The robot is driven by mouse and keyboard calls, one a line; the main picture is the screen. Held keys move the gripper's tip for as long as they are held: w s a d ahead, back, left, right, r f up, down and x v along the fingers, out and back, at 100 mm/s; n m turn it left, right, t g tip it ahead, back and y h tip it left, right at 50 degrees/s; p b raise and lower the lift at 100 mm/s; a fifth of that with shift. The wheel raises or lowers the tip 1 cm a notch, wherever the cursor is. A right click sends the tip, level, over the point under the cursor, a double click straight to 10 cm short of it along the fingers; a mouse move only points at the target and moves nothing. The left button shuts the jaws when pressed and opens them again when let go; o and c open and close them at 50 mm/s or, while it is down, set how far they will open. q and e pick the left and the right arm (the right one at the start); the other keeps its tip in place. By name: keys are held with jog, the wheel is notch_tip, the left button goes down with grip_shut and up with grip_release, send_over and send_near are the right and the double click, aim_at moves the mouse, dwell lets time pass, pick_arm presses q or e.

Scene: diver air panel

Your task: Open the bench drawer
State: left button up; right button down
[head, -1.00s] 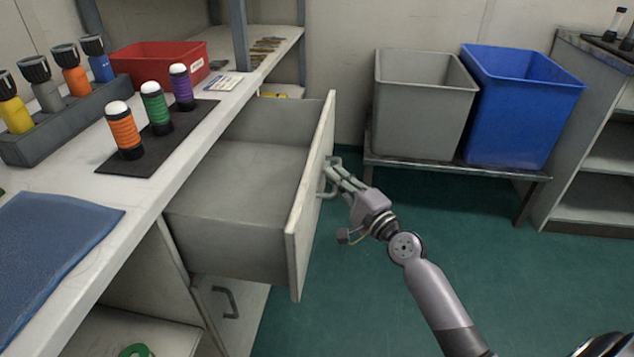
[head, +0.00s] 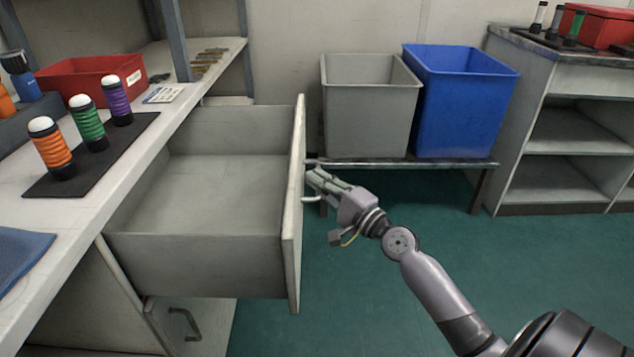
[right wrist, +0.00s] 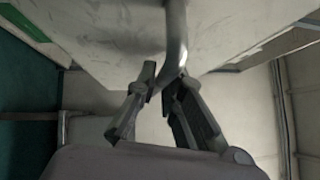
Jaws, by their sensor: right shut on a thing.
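The bench drawer (head: 205,263) is pulled well out from under the white bench. It is empty inside, and its pale front panel (head: 292,230) faces right. My right gripper (head: 314,181) is at the bar handle on that panel. In the right wrist view the metal handle (right wrist: 175,40) runs down to between the two fingertips (right wrist: 163,80), which are closed on it. The handle is partly hidden by the fingers in the head view. My left gripper is not in view.
Orange, green and purple flashlight-like cylinders stand on a black mat (head: 60,180) on the bench, near a red bin (head: 92,84). Below the drawer is a cupboard door (head: 190,315). A grey bin (head: 368,110) and a blue bin (head: 465,105) stand on a low rack behind. The green floor is clear.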

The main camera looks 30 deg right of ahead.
jog(key=c, duration=1.7)
grip_release()
jog(key=v, duration=1.2)
